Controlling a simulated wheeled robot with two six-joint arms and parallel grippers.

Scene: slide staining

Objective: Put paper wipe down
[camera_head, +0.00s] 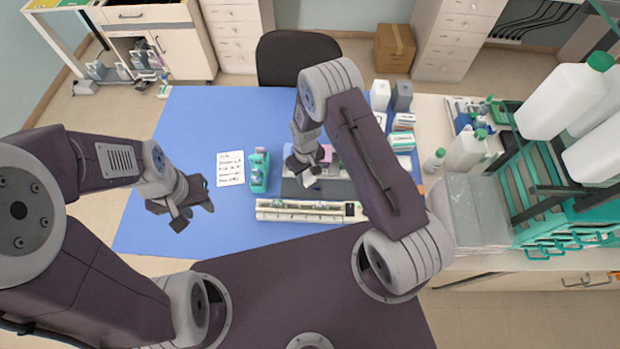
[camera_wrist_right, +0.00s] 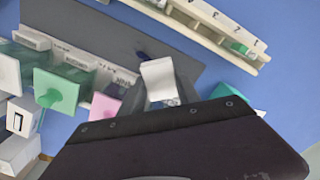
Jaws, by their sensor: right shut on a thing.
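A small white paper wipe (camera_wrist_right: 157,78) is held between the fingers of my right gripper (camera_wrist_right: 163,98) in the right wrist view. In the head view the wipe (camera_head: 308,178) shows as a pale patch under my right gripper (camera_head: 303,166), which is above the grey mat (camera_head: 294,188) at the staining containers. I cannot tell if the wipe touches the mat. My left gripper (camera_head: 197,212) hangs empty over the left part of the blue table; its fingers look apart.
A white rack strip (camera_head: 300,211) lies in front of the mat. Boxes (camera_head: 402,142) and bottles (camera_head: 466,152) stand right. The blue surface (camera_head: 190,115) is clear at back left.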

